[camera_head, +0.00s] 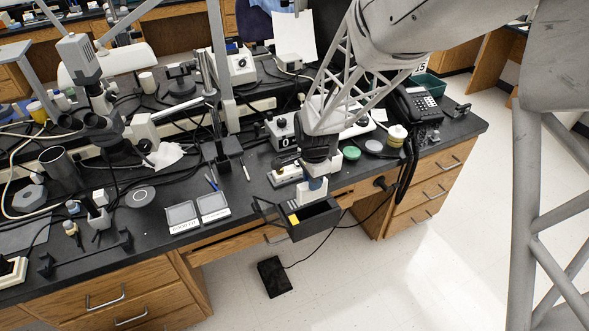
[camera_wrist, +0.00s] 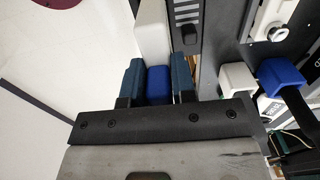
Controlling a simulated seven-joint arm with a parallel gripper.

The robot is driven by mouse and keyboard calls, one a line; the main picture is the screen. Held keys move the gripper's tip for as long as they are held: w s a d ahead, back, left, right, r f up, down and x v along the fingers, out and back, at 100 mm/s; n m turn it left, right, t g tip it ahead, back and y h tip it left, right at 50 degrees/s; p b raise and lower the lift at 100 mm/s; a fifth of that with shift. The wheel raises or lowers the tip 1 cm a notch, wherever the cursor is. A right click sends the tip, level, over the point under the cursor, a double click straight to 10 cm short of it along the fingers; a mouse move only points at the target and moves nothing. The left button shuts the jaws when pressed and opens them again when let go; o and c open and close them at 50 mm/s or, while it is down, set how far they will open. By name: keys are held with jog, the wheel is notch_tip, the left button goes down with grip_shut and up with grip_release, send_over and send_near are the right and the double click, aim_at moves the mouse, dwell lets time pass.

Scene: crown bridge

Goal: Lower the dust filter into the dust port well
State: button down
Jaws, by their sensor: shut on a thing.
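The dust filter, a white block with a blue grip, is held by my gripper (camera_head: 316,179). In the head view its white body (camera_head: 312,194) hangs below the fingers, just above or at the black box (camera_head: 318,220) with a yellow label at the bench's front edge. In the wrist view my gripper (camera_wrist: 158,72) has its two dark teal fingers shut on either side of the blue grip (camera_wrist: 158,88), and the white body (camera_wrist: 152,35) extends beyond them. I cannot clearly make out the dust port well's opening; the filter's lower end is not clearly visible.
Two labelled grey trays (camera_head: 181,216) lie left of the box, with a pen nearby. A small white-based device (camera_head: 285,175) stands close behind my gripper. A black telephone (camera_head: 418,104) stands at the right. A black pedal (camera_head: 274,277) lies on the floor.

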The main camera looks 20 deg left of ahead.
aim_at(314, 200)
jog(key=shift+s+d, duration=0.1)
jog(key=shift+d, duration=0.35)
jog(key=shift+f, duration=0.25)
jog(key=shift+f, duration=3.25)
jog(key=shift+f, duration=1.95)
jog(key=c, duration=0.8)
grip_release()
jog(key=shift+c, duration=0.2)
jog(key=shift+r, duration=3.85)
